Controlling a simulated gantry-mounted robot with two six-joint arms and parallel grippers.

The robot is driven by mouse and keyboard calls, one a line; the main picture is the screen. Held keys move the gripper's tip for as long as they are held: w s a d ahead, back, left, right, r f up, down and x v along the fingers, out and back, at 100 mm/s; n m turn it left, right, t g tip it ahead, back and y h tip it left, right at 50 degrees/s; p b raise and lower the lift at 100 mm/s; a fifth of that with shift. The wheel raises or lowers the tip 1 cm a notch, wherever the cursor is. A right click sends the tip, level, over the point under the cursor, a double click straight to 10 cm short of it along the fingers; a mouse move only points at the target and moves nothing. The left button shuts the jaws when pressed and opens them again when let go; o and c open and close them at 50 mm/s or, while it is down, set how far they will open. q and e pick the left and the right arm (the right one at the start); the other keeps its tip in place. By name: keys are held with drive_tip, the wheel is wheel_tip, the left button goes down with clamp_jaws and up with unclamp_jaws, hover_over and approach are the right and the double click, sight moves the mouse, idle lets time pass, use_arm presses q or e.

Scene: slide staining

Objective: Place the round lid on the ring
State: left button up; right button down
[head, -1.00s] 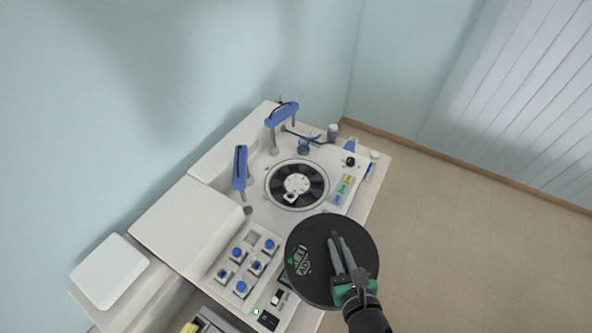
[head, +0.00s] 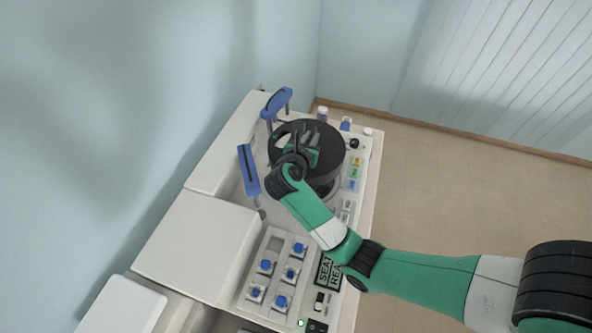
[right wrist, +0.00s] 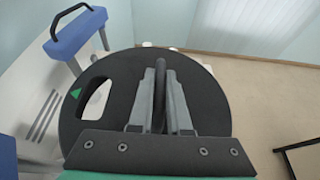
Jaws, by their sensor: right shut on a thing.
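The round lid (head: 330,149) is a black disc with a handle and a cut-out window. In the head view it is over the place where the ring and its slotted rotor stood, and hides most of them. A dark wall shows below the lid's front right edge; I cannot tell whether the lid touches the ring. My right gripper (head: 308,138) is shut on the lid's handle. In the right wrist view the lid (right wrist: 110,75) fills the middle, with the fingers (right wrist: 160,90) closed around the upright handle. My left gripper is not in view.
Two blue-topped posts (head: 249,170) (head: 277,102) stand left of and behind the lid. Blue-capped blocks (head: 281,301) sit in a tray in front. Coloured labels (head: 354,172) line the right side. The floor at the right is free.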

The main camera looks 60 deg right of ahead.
drive_tip(key=shift+s+f+b, duration=0.15)
drive_tip(key=shift+f+b, duration=0.2)
drive_tip(key=shift+f, duration=4.55)
drive_tip(key=shift+f, duration=0.1)
drive_tip(key=c, duration=0.9)
unclamp_jaws()
drive_tip(key=shift+o, duration=0.2)
drive_tip(key=shift+a+r, duration=0.2)
drive_tip(key=shift+a, duration=0.05)
drive_tip(key=v, duration=1.1)
drive_tip(key=shift+a, duration=0.25)
